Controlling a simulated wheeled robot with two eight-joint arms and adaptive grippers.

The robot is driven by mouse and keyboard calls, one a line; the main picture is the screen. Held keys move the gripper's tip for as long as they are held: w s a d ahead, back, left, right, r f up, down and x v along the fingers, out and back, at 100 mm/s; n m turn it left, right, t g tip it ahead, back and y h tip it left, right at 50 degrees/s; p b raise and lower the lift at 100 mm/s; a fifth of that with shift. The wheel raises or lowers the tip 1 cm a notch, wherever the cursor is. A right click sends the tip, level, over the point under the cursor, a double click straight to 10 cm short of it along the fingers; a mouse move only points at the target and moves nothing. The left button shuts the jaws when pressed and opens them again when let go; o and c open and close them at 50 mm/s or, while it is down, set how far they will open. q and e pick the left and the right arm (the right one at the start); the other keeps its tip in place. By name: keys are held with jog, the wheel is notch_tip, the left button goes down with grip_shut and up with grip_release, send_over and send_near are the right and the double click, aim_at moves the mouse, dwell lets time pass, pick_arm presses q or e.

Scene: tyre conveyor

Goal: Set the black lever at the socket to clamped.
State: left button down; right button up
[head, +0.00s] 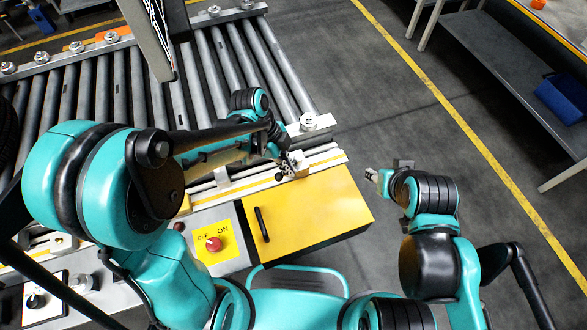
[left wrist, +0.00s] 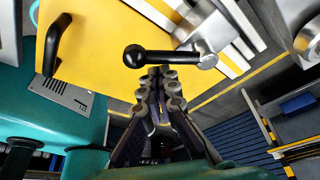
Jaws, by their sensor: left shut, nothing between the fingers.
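The black lever (left wrist: 165,55) has a ball end and lies across the left wrist view, with its ball to the left and its pivot to the right. It joins the metal socket (left wrist: 198,25) on the conveyor's edge; the socket also shows small in the head view (head: 297,161). My left gripper (left wrist: 158,72) is shut and empty, with its fingertips close beside the middle of the lever; I cannot tell whether they touch it. In the head view my left gripper (head: 279,152) partly hides the lever. My right gripper (head: 373,175) is right of the yellow box, its fingers unclear.
A yellow box (head: 312,215) with a black handle (head: 262,224) sits below the socket. A red OFF/ON knob (head: 214,244) is left of it. The roller conveyor (head: 215,75) lies beyond. A shelf (head: 510,65) with a blue bin (head: 563,97) stands right, past clear floor.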

pick_arm(q)
jog(key=shift+w+a, duration=0.85)
jog(key=shift+a, duration=0.25)
jog(key=shift+w+a, duration=0.15)
pick_arm(e)
jog(key=shift+s+d, duration=0.1)
